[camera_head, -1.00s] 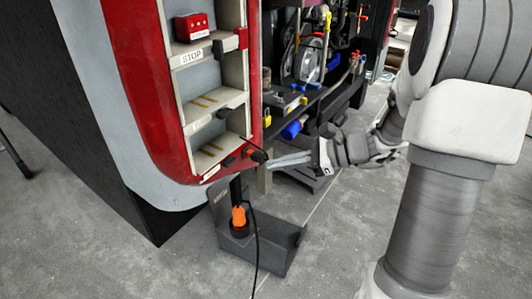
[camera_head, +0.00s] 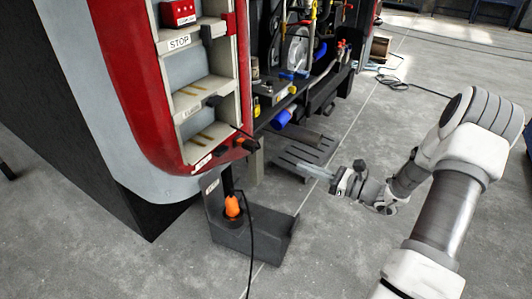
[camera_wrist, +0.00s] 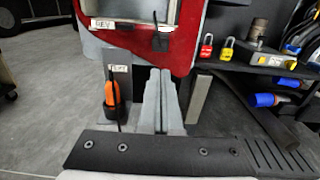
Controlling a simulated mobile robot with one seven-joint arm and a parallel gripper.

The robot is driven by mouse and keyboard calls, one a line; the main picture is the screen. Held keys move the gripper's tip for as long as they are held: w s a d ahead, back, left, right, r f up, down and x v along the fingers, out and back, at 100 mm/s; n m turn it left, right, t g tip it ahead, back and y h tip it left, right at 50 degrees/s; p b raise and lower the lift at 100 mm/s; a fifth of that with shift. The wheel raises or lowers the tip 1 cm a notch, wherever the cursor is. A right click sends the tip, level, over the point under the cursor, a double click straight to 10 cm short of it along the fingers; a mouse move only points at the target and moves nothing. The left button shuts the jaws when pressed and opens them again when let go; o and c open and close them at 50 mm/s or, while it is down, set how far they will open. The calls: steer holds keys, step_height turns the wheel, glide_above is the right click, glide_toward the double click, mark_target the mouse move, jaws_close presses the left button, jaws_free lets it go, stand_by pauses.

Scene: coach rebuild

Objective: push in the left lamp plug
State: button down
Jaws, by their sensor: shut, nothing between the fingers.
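A dark plug (camera_head: 241,143) with a black cable sits at the lower corner of the red coach side. It also shows in the wrist view (camera_wrist: 160,42), on the red panel. A small orange-and-black part sits just left of it in the head view. I cannot tell which is the left lamp plug, or how deep the plug sits. My gripper (camera_head: 316,171) is shut and empty, right of the plug and apart from it. In the wrist view its grey fingers (camera_wrist: 160,95) are together, below the plug in the picture.
An orange handheld piece (camera_head: 232,206) stands in a dark floor holder (camera_head: 258,240) below the coach, its black cable trailing on the floor. Shelves marked STOP (camera_head: 180,42) are above. A black equipment shelf (camera_head: 285,103) with a blue cylinder is behind.

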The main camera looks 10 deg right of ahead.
mark_target(256, 149)
steer(key=b+x, duration=0.3)
steer(key=x, duration=1)
steer(key=shift+a+f, duration=0.1)
steer(key=shift+w+a, duration=0.25)
steer(key=shift+w, duration=0.15)
steer(key=shift+x, duration=1.45)
steer(key=shift+a, duration=0.1)
